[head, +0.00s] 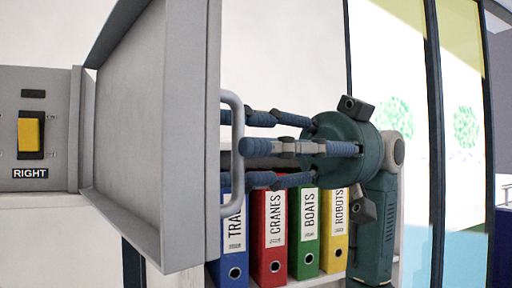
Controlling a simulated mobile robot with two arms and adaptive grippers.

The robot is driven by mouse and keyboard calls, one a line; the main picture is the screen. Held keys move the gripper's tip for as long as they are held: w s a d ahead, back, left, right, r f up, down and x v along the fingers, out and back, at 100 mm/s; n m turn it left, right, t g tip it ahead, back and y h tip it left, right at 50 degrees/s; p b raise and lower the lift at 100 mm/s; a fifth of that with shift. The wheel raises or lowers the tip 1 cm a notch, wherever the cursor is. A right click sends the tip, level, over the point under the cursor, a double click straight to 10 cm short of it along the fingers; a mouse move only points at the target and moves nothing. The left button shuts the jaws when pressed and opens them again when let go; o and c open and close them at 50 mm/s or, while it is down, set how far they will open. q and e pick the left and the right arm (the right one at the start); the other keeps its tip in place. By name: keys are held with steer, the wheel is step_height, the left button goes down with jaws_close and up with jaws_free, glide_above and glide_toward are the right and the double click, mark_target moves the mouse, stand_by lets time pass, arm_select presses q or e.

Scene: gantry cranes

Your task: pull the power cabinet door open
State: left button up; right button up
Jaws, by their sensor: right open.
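The power cabinet (48,110) is at the left, with a yellow switch (30,135) over a label reading RIGHT. Its grey door (155,130) stands swung out wide toward me, its inner side facing left. A pale vertical bar handle (231,203) is on the door's right-hand face. My right gripper (236,148) comes in from the right with its blue fingers spread open around the handle. My left gripper is not in view.
Blue, red (268,240), green and yellow binders stand on a shelf below and behind my right gripper. A window with dark frames (435,130) is at the right. A pale wall (285,50) is behind.

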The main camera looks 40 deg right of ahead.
steer(key=shift+f, duration=0.15)
steer(key=shift+d, duration=0.1)
stand_by(0.5)
steer(key=d, duration=1.2)
steer(key=shift+w, duration=0.3)
